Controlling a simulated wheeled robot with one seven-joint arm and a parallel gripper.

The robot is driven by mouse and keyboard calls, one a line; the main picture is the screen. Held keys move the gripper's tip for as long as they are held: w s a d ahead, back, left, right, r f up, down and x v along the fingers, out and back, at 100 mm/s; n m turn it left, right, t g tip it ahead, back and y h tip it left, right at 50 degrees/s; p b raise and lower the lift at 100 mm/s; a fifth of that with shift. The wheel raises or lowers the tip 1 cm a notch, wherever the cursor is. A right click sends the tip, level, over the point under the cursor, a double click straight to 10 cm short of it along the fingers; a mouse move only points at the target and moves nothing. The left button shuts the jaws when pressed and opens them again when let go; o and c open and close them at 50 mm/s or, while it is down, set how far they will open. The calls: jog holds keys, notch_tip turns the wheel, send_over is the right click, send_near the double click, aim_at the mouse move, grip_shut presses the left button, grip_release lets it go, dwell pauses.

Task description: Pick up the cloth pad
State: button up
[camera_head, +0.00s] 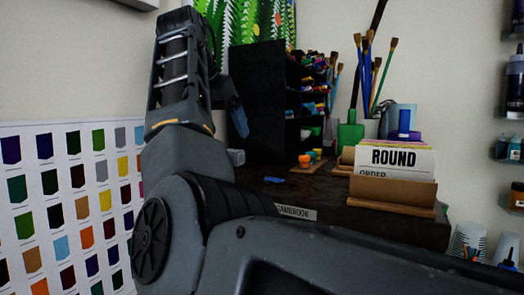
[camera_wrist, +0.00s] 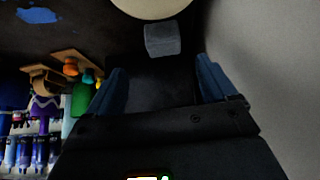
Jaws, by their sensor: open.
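A small grey, soft-looking block, which looks like the cloth pad (camera_wrist: 162,39), lies on the dark surface at the top middle of the wrist view. In the head view the pad (camera_head: 237,157) shows just right of my arm, partly hidden. My gripper (camera_wrist: 159,66) is open, with its two blue fingers wide apart and nothing between them. The pad lies beyond the fingertips, roughly in line with the gap, and I see no contact. In the head view one blue finger (camera_head: 233,119) shows above the pad; the other is hidden by my arm.
A flat blue patch (camera_head: 273,180) lies on the dark shelf top (camera_head: 335,207). A black rack (camera_head: 257,103) stands behind the pad. A card holder (camera_head: 392,193) and brushes stand to the right. A pale round object (camera_wrist: 151,6) is beside the pad in the wrist view.

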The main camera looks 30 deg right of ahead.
aim_at(232, 150)
jog(key=shift+a+f, duration=0.1)
jog(key=shift+a, duration=0.05)
jog(key=shift+w+d+f+g+p, duration=0.15)
jog(key=shift+w+d+f+p, duration=0.15)
jog(key=shift+f, duration=0.2)
jog(key=shift+w+d+f+g+p, duration=0.1)
jog(key=shift+w+d+f+g, duration=0.05)
jog(key=shift+d+f, duration=0.3)
jog(key=shift+w+a+p+x, duration=0.15)
jog(key=shift+p+x, duration=0.25)
jog(key=shift+x, duration=0.9)
jog(key=shift+w+a+p+x, duration=0.15)
jog(key=shift+p+x, duration=0.25)
jog(key=shift+x, duration=0.85)
jog(key=c, duration=1)
